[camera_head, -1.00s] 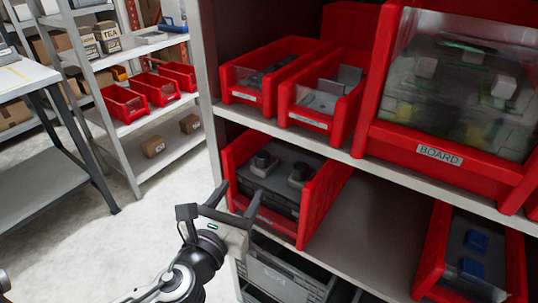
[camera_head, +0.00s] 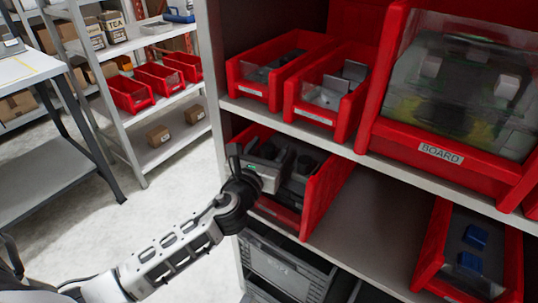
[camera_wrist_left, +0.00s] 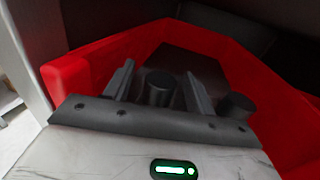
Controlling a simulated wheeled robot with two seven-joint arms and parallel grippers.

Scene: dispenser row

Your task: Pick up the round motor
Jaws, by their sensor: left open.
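Two dark round motors stand in the red bin (camera_head: 323,200) on the middle shelf. In the left wrist view one round motor (camera_wrist_left: 159,90) stands between the two fingers of my left gripper (camera_wrist_left: 158,76). The other round motor (camera_wrist_left: 236,104) is outside the fingers, to the right; in the head view it shows (camera_head: 304,166) just right of the gripper. My left gripper (camera_head: 283,158) is open and reaches into the bin over its front. The nearer motor is mostly hidden by the gripper in the head view. Contact with the fingers cannot be told. My right gripper is not in view.
Red bins with grey parts (camera_head: 325,95) and a large BOARD bin (camera_head: 440,153) sit on the shelf above (camera_head: 300,130). A bin with blue parts (camera_head: 437,245) stands at the right. The shelf between is bare (camera_head: 375,215). A grey crate (camera_head: 290,270) is below.

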